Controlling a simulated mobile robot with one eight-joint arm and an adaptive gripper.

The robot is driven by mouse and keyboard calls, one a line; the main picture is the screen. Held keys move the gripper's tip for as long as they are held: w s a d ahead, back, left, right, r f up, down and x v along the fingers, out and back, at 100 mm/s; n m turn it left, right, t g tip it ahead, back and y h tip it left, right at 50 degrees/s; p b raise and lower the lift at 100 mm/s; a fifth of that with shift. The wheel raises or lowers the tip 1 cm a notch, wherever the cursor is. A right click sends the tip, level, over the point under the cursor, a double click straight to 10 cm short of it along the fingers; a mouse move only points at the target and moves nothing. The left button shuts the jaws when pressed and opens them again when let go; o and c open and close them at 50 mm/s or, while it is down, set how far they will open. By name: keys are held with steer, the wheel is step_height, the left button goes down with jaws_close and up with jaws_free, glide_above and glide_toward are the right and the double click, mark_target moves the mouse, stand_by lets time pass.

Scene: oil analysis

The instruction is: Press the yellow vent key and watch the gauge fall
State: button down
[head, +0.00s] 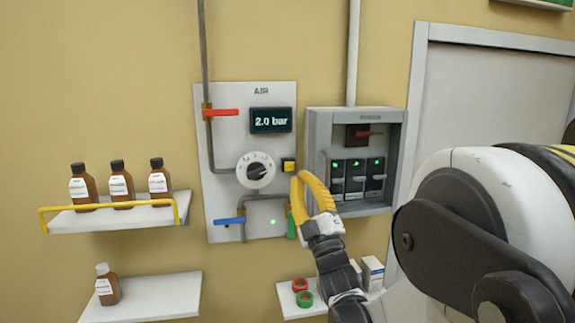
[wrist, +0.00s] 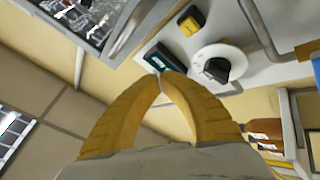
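The yellow vent key (head: 289,165) sits on the grey AIR panel (head: 226,97), right of the white dial (head: 256,170). The gauge display (head: 272,120) above reads 2.0 bar. My gripper (head: 297,176) has yellow fingers. In the head view its tips are just below and right of the key. In the wrist view the fingers (wrist: 163,73) meet at their tips with nothing between them. There the key (wrist: 191,20) is above and right of the tips, clear of them. The display (wrist: 160,58) is partly behind the tips.
A red lever (head: 220,112) and a blue lever (head: 229,220) are on the panel. An open breaker box (head: 397,116) with green lights stands close right of my gripper. Brown bottles (head: 121,186) stand on a railed shelf at left. Tape rolls (head: 304,298) lie on a lower shelf.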

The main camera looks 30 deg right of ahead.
mark_target(292, 166)
steer(key=shift+w, duration=0.1)
steer(key=w, duration=0.2)
steer(key=w+d, duration=0.1)
steer(key=w, duration=0.1)
steer(key=w+d, duration=0.1)
steer(key=w, duration=0.2)
steer(key=shift+w+d, duration=0.2)
steer(key=shift+w, duration=0.45)
stand_by(1.1)
steer(key=shift+w+d+b, duration=0.15)
steer(key=shift+w+b, duration=0.15)
steer(key=shift+w, duration=0.1)
steer(key=shift+w+d, duration=0.1)
steer(key=shift+w, duration=0.4)
stand_by(0.7)
steer(key=shift+s, duration=0.15)
steer(key=shift+s+a+b, duration=0.25)
steer(key=shift+s+b, duration=0.15)
steer(key=shift+s, duration=0.4)
